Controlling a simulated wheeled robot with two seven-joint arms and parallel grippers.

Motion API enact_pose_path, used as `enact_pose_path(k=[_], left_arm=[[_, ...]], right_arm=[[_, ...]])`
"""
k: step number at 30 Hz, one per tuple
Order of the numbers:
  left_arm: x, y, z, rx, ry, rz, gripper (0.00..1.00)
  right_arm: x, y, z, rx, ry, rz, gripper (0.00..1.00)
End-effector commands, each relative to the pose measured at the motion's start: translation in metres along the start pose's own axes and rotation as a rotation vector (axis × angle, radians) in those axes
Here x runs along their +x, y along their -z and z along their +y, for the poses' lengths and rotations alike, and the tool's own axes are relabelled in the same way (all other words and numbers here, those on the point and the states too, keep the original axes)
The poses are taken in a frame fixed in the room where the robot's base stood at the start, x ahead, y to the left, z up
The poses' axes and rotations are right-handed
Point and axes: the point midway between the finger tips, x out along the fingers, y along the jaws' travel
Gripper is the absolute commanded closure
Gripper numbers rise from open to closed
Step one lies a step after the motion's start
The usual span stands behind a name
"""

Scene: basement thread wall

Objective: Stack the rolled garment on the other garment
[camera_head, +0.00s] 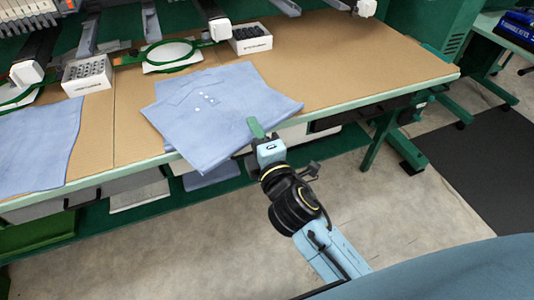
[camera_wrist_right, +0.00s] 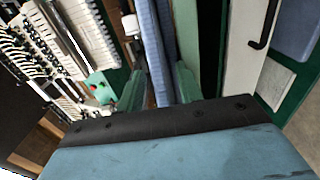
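A light blue garment with white buttons (camera_head: 215,108) lies flat and folded in layers on the table, its front corner over the front edge. A second light blue garment (camera_head: 40,145) lies flat at the left and is cut off by the picture edge. Neither looks clearly rolled. My right gripper (camera_head: 256,128) is at the front edge of the buttoned garment. In the right wrist view, its two green fingers (camera_wrist_right: 158,88) stand apart, with the blue garment (camera_wrist_right: 150,45) seen edge-on in the gap beyond them. Contact is unclear. My left gripper is out of view.
The brown tabletop (camera_head: 360,60) is clear to the right. A green hoop (camera_head: 170,65) and two white boxes, left (camera_head: 88,75) and right (camera_head: 250,40), stand behind the garments under the embroidery machine. Blue cloth (camera_head: 210,176) shows below the table edge.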

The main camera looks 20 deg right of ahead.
Motion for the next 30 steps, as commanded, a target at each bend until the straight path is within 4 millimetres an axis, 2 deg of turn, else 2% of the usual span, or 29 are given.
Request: enact_pose_path(k=[9, 15, 21, 30], left_arm=[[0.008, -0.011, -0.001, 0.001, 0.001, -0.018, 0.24], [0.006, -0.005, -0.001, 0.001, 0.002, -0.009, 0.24], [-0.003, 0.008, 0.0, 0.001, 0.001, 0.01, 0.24], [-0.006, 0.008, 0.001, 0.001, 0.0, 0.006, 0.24]], right_arm=[[-0.06, 0.0, -0.002, 0.003, 0.006, -0.001, 0.64], [-0.092, 0.0, -0.002, 0.003, 0.004, -0.002, 0.64], [-0.109, 0.0, -0.001, 0.001, 0.002, -0.001, 0.64], [-0.114, 0.0, -0.002, 0.004, 0.004, -0.002, 0.64]])
